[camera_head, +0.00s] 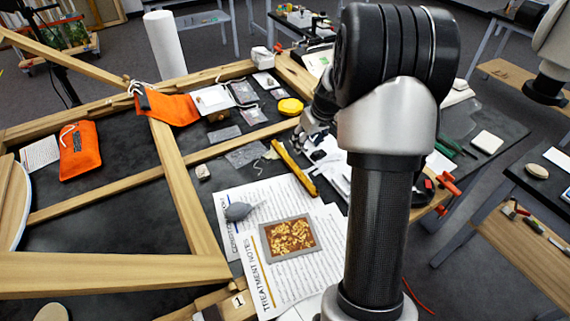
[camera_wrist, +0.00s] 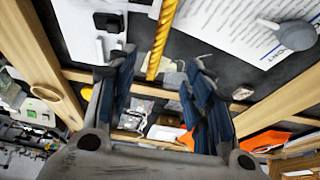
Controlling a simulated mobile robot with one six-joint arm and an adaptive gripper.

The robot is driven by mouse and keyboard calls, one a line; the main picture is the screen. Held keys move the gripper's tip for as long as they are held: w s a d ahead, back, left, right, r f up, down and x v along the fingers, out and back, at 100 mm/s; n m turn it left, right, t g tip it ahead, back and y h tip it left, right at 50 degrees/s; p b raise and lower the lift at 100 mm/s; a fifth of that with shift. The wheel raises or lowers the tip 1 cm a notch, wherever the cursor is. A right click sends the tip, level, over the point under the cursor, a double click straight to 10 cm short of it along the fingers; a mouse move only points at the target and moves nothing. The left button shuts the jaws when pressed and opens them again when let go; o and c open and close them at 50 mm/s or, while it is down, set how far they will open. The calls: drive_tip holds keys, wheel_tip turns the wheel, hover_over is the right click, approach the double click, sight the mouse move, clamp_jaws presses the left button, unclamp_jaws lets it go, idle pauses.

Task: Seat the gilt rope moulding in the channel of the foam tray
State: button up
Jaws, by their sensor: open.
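The gilt rope moulding (camera_head: 295,168) is a thin twisted gold rod lying slantwise on the table, beside the printed sheets. In the wrist view the moulding (camera_wrist: 161,40) runs from the top edge down toward the space between my fingertips. My gripper (camera_head: 303,141) is open, near the far end of the moulding; its two dark-blue fingers (camera_wrist: 157,70) stand apart with nothing held. A shallow grey-rimmed tray (camera_head: 264,243) holds gold flakes on the printed sheets. I cannot make out a channel in it or tell whether it is the foam tray. My arm hides part of the table.
Wooden beams (camera_head: 178,185) cross the table at left. An orange pouch (camera_head: 80,151), another orange cloth (camera_head: 167,107), a yellow round tin (camera_head: 290,107) and small bags lie around. A grey bulb blower (camera_head: 238,211) rests on the printed sheets (camera_head: 290,285).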

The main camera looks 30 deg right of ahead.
sight(293, 163)
drive_tip(key=b+x, duration=0.4)
drive_tip(key=x, duration=1.2)
drive_tip(key=shift+a+f, duration=0.1)
drive_tip(key=shift+f, duration=0.05)
drive_tip(key=shift+c, duration=0.2)
clamp_jaws()
